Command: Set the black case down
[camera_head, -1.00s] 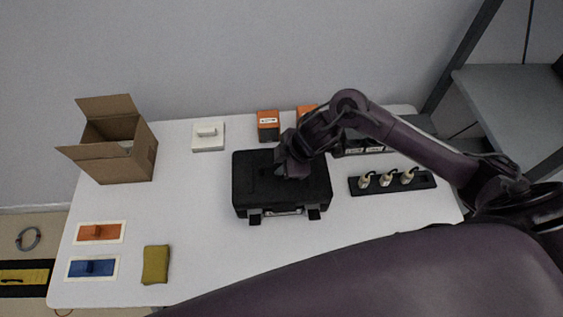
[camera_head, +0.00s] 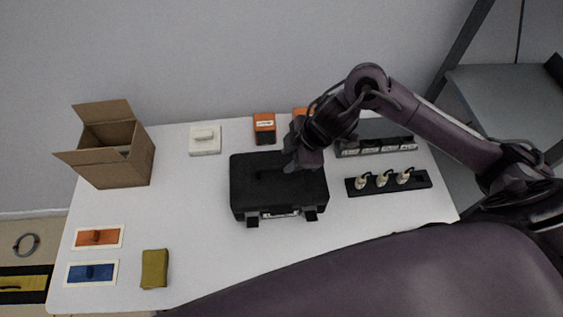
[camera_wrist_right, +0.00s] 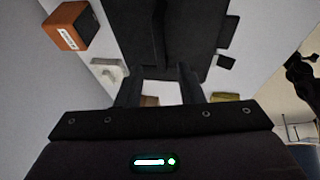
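The black case (camera_head: 262,194) lies flat on the white table (camera_head: 205,225), with its latches toward the front edge. In the right wrist view the case (camera_wrist_right: 198,35) fills the top middle, with its raised handle (camera_wrist_right: 158,32) visible. My right gripper (camera_head: 291,167) is above the right part of the case lid. In the right wrist view my right gripper (camera_wrist_right: 160,78) has its two fingers apart with nothing between them, clear of the handle. My left gripper is not in view.
An open cardboard box (camera_head: 120,168) stands at the back left. A white block (camera_head: 205,140) and an orange box (camera_head: 264,127) sit behind the case. A black strip with pale plugs (camera_head: 388,183) lies to its right.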

